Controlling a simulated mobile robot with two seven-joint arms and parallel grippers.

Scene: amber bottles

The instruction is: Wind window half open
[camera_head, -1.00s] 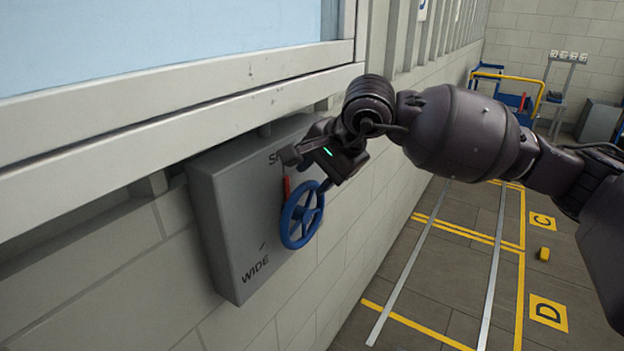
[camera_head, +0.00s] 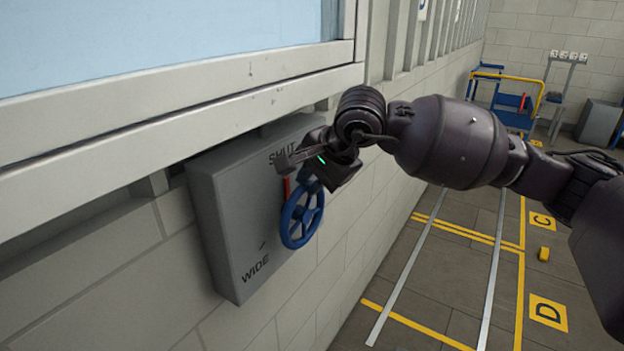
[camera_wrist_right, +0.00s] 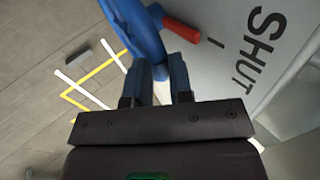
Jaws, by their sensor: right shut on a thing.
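A grey control box (camera_head: 225,215) hangs on the wall below the window frame (camera_head: 190,105). Its front reads SHUT at the top and WIDE at the bottom, with a short dark mark near WIDE. A blue handwheel (camera_head: 290,232) stands out from its face, with a red pointer (camera_head: 286,187) behind it near the top. My right gripper (camera_head: 296,166) is at the upper part of the wheel. In the right wrist view its two fingers (camera_wrist_right: 160,88) are shut on the blue wheel rim (camera_wrist_right: 140,35); the red pointer (camera_wrist_right: 181,31) lies just beyond. My left gripper is not in view.
The window pane (camera_head: 150,35) is pale blue above the frame's ledge. The block wall runs along the right of the box. A blue cart (camera_head: 505,95) stands far back.

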